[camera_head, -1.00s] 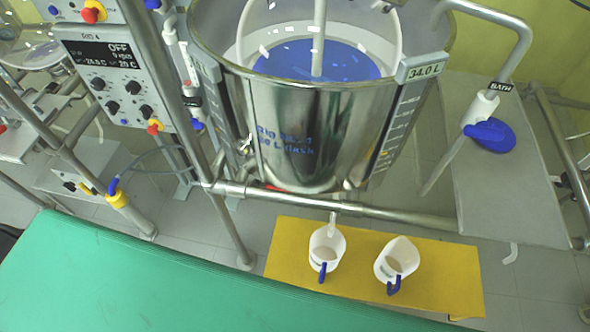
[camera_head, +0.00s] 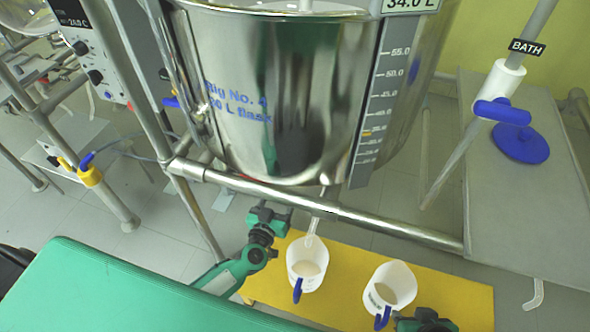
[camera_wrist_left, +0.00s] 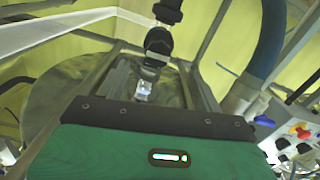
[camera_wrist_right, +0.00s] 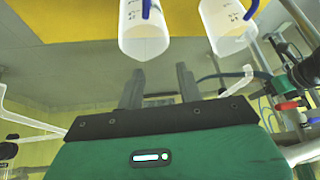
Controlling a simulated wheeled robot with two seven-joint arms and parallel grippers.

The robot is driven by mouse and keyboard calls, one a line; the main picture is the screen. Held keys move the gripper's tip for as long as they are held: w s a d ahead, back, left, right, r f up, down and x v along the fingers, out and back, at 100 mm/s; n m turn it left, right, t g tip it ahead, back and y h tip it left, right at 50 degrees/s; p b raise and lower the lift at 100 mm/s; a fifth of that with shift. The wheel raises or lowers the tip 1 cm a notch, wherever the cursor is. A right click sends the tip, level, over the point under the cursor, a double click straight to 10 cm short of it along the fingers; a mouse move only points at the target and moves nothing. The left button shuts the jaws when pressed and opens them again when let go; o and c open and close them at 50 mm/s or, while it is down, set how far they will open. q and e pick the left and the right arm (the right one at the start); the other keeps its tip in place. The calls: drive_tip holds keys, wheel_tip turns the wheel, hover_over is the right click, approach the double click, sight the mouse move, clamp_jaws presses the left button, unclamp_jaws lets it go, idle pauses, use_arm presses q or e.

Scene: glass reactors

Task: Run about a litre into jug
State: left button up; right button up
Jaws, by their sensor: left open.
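Two white jugs with blue handles stand side by side on a yellow mat (camera_head: 340,258). The left jug (camera_head: 306,262) is under a thin outlet tube (camera_head: 312,226) from the steel vessel (camera_head: 290,110). The right jug (camera_head: 390,286) stands apart. Whether either holds liquid is unclear. My left gripper (camera_head: 268,212) is below the vessel, left of the outlet tube. In the left wrist view it is open (camera_wrist_left: 150,72), with a dark fitting (camera_wrist_left: 159,45) ahead. My right gripper (camera_head: 426,320) is at the bottom edge, close to the right jug. Its fingers stand apart and empty in the right wrist view (camera_wrist_right: 158,85).
A grey rail (camera_head: 320,208) runs across below the vessel. A green surface (camera_head: 120,295) fills the lower left. A bath pipe with a blue handle (camera_head: 502,112) stands on the right. A label on the vessel reads 34.0 L.

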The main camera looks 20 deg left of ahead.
use_arm(q)
drive_tip(key=w+b, duration=0.1)
drive_tip(key=w, duration=0.3)
drive_tip(key=w+b, duration=0.1)
drive_tip(key=w, duration=0.3)
drive_tip(key=w+r+b, duration=0.1)
drive_tip(key=w, duration=0.4)
drive_tip(key=shift+d, duration=0.2)
drive_tip(key=shift+w, duration=0.55)
use_arm(e)
drive_tip(key=w+a+r+t+y, duration=0.1)
drive_tip(key=w+a+t+y, duration=0.1)
drive_tip(key=a+t, duration=0.2)
drive_tip(key=shift+w+a+y, duration=0.3)
drive_tip(key=shift+w+a, duration=0.1)
drive_tip(key=shift+a, duration=0.65)
use_arm(q)
drive_tip(key=c, duration=1)
